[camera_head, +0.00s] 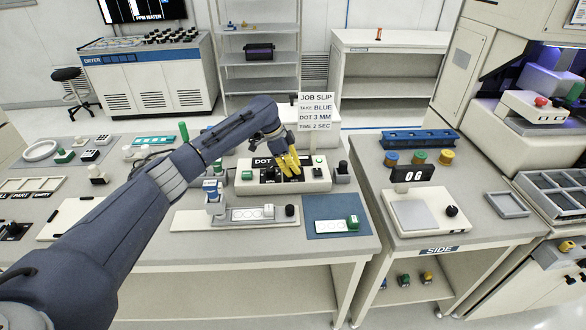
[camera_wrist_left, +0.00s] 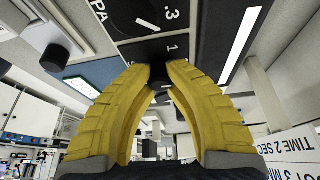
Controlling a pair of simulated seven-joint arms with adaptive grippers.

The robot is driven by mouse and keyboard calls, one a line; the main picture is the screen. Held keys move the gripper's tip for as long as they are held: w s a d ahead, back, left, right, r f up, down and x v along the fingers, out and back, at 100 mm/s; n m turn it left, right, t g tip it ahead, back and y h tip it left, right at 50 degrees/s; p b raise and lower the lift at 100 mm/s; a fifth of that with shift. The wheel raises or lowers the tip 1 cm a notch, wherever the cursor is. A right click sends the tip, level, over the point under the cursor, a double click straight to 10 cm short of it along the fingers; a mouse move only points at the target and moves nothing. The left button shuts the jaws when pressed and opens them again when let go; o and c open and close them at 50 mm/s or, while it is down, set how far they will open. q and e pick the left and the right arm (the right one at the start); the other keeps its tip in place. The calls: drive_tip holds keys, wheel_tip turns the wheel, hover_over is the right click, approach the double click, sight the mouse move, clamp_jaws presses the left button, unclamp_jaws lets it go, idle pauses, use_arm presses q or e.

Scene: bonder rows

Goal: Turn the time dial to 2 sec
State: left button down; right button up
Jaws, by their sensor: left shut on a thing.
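The white control box (camera_head: 312,186) stands on the bench, with a black panel (camera_head: 264,162) lettered "DOT" along its top. My left gripper (camera_head: 289,168), with yellow fingers, reaches down onto this panel from behind. In the left wrist view its fingertips (camera_wrist_left: 160,72) are shut on a small dark dial knob (camera_wrist_left: 160,74). Scale marks ".3" and "1" show on the black panel (camera_wrist_left: 145,22) beside it. The knob's pointer is hidden by the fingers, so I cannot tell its setting. The job slip (camera_head: 316,112) reads "TIME 2 SEC". My right gripper is not in view.
A green button (camera_head: 247,175) is on the box's left part. A black-topped item (camera_head: 342,172) stands right of the box. In front are a grey plate with a strip (camera_head: 250,213) and a blue mat (camera_head: 322,208). The side table holds a "06" display (camera_head: 412,174).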

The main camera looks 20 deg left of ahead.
use_arm(q)
drive_tip(key=c, duration=1.6)
unclamp_jaws()
drive_tip(key=shift+d+r, duration=0.1)
drive_tip(key=shift+d, duration=0.15)
drive_tip(key=o, duration=0.4)
drive_tip(key=shift+a, duration=0.15)
drive_tip(key=v, duration=1.1)
drive_tip(key=shift+a+r, duration=0.25)
drive_tip(key=shift+r, duration=0.1)
